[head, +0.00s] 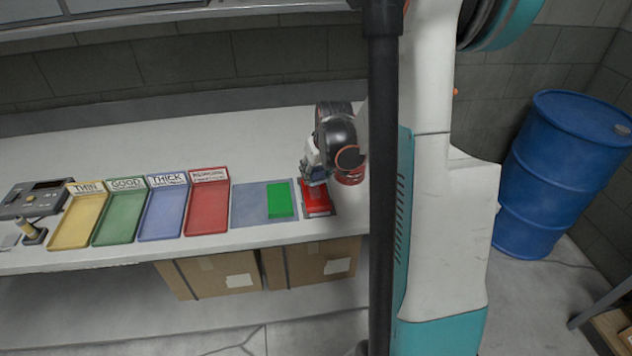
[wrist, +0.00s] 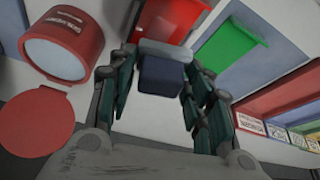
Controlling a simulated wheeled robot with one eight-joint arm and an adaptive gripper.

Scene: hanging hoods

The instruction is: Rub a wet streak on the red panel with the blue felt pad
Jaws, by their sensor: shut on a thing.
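My gripper (wrist: 162,82) is shut on the blue felt pad (wrist: 162,78), a dark blue block with a grey edge, seen between the fingers in the wrist view. In the head view my gripper (head: 315,178) is low over the far end of the red panel (head: 316,200), partly hiding it. The red panel also shows at the top of the wrist view (wrist: 165,18), just beyond the pad. I cannot tell whether the pad touches it. I cannot make out a wet streak on the visible part of the panel.
A green panel (head: 279,200) lies beside the red one on a blue-grey sheet (head: 248,205). Yellow, green, blue and red labelled trays (head: 206,205) stand to the left. A round red tin (wrist: 62,45) with a pale inside stands close to my gripper. A blue barrel (head: 560,175) stands right.

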